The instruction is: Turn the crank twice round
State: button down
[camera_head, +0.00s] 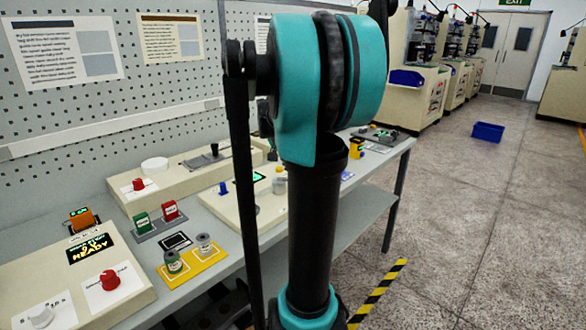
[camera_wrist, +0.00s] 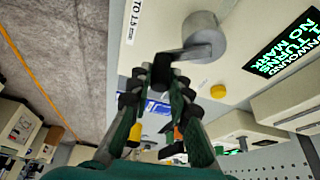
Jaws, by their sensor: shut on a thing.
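The crank (camera_wrist: 203,38) shows in the wrist view as a grey round hub with a short flat arm reaching left from it. My gripper (camera_wrist: 160,76) is at the outer end of that arm, with its fingers closed around the crank's handle. The hub sits on a cream panel beside a black display (camera_wrist: 285,45) with green text that includes "TURNS" and "NO MARK". In the head view my teal and black arm covers the gripper, and I cannot make out the crank there.
A yellow button (camera_wrist: 218,91) is close to the crank. On the bench are a yellow tray (camera_head: 194,268) with two spools, a red-knobbed control box (camera_head: 110,281) and a cream box with a lever (camera_head: 214,152). A blue bin (camera_head: 487,131) stands on the open floor.

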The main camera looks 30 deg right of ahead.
jog(key=m, duration=0.1)
jog(key=s+a+m+g, duration=0.1)
jog(key=m, duration=0.2)
jog(key=shift+s+a+g+h, duration=0.15)
jog(key=shift+a+g+h, duration=0.1)
jog(key=shift+g+h, duration=0.05)
jog(key=shift+s+a+m+g, duration=0.2)
jog(key=shift+a+m+g, duration=0.15)
jog(key=shift+m, duration=0.65)
jog(key=shift+s+a+m+g, duration=0.15)
jog(key=shift+a+m+g, duration=0.2)
jog(key=shift+m, duration=0.65)
jog(key=c, duration=1.4)
grip_release()
jog(key=v, duration=1.2)
jog(key=shift+w+d, duration=0.1)
